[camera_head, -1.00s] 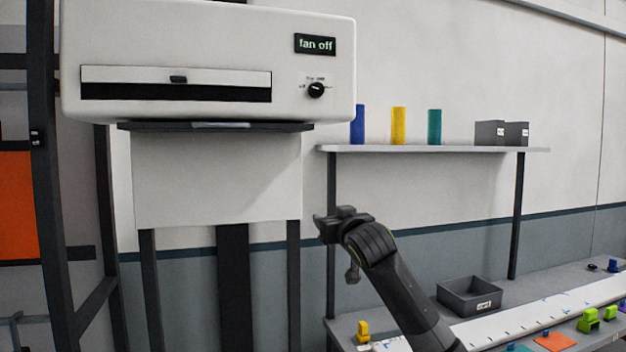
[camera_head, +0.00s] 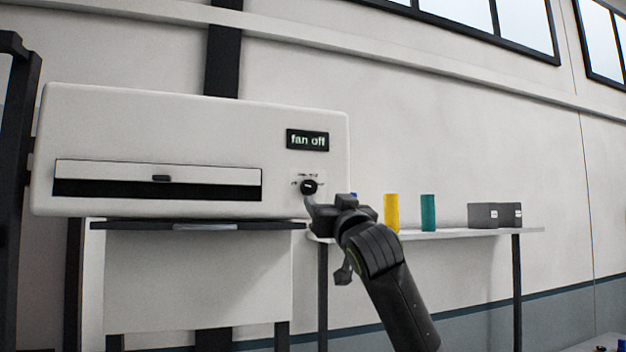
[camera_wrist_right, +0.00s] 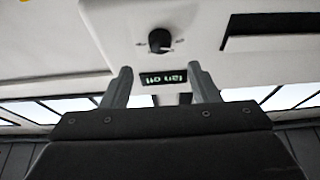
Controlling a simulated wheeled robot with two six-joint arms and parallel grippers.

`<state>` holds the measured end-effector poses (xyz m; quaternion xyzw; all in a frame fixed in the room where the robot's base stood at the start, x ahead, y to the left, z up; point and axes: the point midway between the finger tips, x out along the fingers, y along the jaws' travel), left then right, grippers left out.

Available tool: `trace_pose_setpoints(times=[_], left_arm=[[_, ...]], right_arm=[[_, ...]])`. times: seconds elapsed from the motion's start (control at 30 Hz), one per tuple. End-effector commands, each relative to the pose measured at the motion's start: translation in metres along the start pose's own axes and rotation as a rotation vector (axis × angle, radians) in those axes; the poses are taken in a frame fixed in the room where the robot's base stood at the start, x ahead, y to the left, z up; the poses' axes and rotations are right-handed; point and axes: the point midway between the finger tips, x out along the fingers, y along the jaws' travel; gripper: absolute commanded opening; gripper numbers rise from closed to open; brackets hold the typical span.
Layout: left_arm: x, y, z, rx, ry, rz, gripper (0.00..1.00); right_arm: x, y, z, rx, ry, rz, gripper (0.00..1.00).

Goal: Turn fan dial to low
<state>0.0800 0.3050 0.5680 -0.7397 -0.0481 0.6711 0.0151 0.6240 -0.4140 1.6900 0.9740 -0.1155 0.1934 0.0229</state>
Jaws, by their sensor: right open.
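The fan dial (camera_head: 308,187) is a small round black knob on the right front of a white machine (camera_head: 180,120). Printed marks surround it, too small to read. A display (camera_head: 307,140) above it reads "fan off". My right gripper (camera_head: 322,203) is open and empty, just below and right of the dial in the head view. In the right wrist view the dial (camera_wrist_right: 160,40) shows upside down, ahead of the two spread fingers (camera_wrist_right: 163,88) and apart from them. The display (camera_wrist_right: 163,77) appears between the fingers. My left gripper is not in view.
A shelf (camera_head: 450,235) to the right holds a yellow cylinder (camera_head: 391,212), a teal cylinder (camera_head: 428,212) and grey bins (camera_head: 484,215). The machine has a dark slot (camera_head: 150,189) at front left. The space before the machine's front looks clear.

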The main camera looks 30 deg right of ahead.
Motion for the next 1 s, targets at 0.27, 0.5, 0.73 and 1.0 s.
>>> trace_pose_setpoints(times=[0.27,0.5,0.73,1.0], left_arm=[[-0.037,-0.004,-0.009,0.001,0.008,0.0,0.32],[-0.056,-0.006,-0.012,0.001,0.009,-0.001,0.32],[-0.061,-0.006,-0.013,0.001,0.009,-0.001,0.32],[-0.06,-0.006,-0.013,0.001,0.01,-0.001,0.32]], right_arm=[[0.052,0.0,-0.004,0.003,-0.004,0.0,0.55],[0.082,0.0,-0.002,0.002,-0.003,0.0,0.55],[0.092,0.0,0.0,0.0,0.0,0.0,0.55],[0.092,0.0,0.001,0.0,0.0,0.0,0.55]])
